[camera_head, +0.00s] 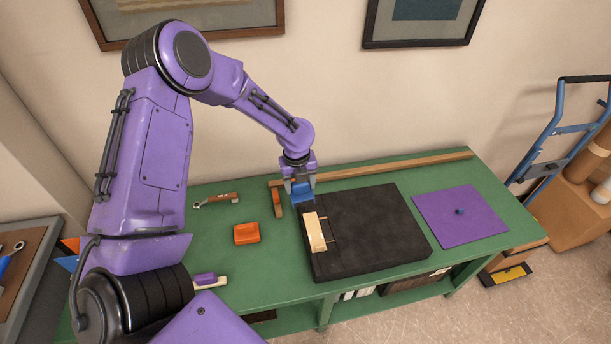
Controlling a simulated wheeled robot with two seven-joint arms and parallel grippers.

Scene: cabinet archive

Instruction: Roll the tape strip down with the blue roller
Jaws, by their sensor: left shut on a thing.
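My left gripper (300,184) points down over the back left corner of a large dark flat case (375,225) on the green table. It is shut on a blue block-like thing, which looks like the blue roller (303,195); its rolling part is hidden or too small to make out. I cannot tell whether it touches the case. A pale cream strip-like piece (317,233) lies at the case's left edge, with two thin prongs on its right side; I cannot tell whether it is the tape strip. My right gripper is out of view.
An orange block (246,233) and a wrench-like tool (216,200) lie left of the case. A long wooden bar (400,165) runs along the table's back. Green table (205,240) is clear around the orange block.

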